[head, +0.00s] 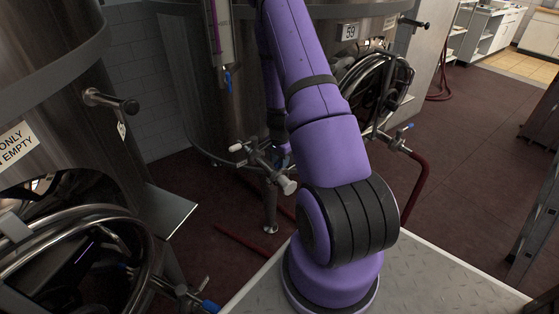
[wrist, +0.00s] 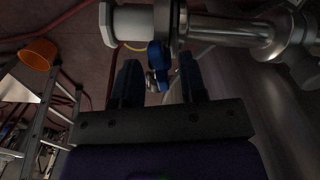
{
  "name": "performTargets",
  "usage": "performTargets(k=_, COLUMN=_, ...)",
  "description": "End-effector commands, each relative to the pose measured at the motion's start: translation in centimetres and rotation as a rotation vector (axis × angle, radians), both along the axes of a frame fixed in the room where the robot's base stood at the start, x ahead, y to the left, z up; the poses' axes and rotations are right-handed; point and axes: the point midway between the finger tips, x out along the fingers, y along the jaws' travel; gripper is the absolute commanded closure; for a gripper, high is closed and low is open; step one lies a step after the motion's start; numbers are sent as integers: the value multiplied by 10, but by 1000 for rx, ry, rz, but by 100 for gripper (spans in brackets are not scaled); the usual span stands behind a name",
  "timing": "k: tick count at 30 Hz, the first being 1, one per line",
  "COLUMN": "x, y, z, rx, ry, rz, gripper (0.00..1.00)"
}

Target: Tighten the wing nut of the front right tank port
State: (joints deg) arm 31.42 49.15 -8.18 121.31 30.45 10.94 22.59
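In the head view, a steel tank port (head: 262,158) with a pale end cap (head: 288,186) sticks out low on the middle tank, just left of my purple arm. In the wrist view, the port's steel pipe (wrist: 232,28) crosses the top, with a white end piece (wrist: 133,24) at left. A blue handle-like part (wrist: 159,56) hangs below it, with a small metal piece (wrist: 151,81) beside it. I cannot tell which is the wing nut. My gripper (wrist: 160,64) has its fingers apart, with visible gaps beside the blue part.
Another steel tank (head: 60,120) stands close on the left. The wrist view shows a ladder (wrist: 62,105) and an orange bucket (wrist: 38,54) at left.

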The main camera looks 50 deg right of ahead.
Motion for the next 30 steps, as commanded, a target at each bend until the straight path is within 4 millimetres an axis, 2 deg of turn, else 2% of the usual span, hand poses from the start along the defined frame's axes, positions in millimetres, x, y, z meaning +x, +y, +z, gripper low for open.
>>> performTargets(k=5, x=1, y=0, z=20, rx=-2, ry=-3, rz=1, gripper=62)
performTargets(k=12, x=2, y=1, z=64, rx=-3, ry=-3, rz=3, gripper=62)
performTargets(k=18, x=1, y=1, z=92, rx=-2, ry=-2, rz=1, gripper=62)
performTargets(k=24, x=0, y=1, z=105, rx=-1, ry=0, rz=0, gripper=62)
performTargets(k=30, x=0, y=1, z=106, rx=0, ry=0, rz=0, gripper=62)
